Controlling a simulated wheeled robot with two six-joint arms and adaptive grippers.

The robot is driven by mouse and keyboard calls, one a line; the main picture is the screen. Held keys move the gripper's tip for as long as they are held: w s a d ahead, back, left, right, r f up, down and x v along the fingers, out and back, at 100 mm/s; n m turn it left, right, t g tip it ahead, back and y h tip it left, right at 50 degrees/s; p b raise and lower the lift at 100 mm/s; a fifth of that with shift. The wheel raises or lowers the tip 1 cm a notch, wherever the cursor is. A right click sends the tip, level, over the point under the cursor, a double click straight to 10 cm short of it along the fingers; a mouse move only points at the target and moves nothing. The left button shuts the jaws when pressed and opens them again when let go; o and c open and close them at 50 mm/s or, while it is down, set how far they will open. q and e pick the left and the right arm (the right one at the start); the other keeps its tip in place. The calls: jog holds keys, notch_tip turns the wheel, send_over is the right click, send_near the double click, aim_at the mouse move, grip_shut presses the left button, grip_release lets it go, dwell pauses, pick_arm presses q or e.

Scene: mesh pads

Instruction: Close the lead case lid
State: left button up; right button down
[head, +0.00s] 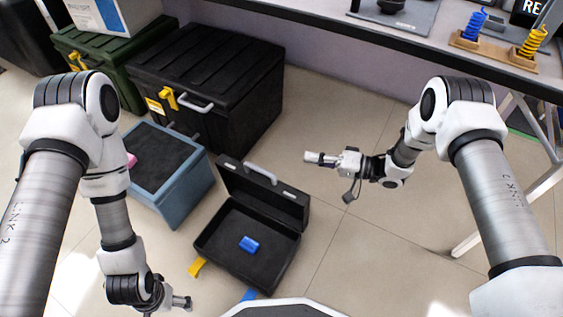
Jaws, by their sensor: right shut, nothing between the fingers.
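The black lead case (215,242) sits open on the floor in the lower middle of the head view, with a small blue object (249,244) inside. Its lid (262,196) stands raised along the far side, with a pale handle at its top edge.
A blue-grey bin (183,189) with a dark top stands left of the case. A large black chest (214,85) and a green chest (95,50) stand behind. A workbench (400,48) runs along the upper right. Floor right of the case is clear.

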jog(key=a+f+b, duration=0.1)
jog(key=a+b, duration=0.4)
jog(key=a, duration=0.6)
jog(key=shift+a+f+b, duration=0.15)
jog(key=shift+f+b, duration=0.2)
jog(key=shift+f, duration=0.05)
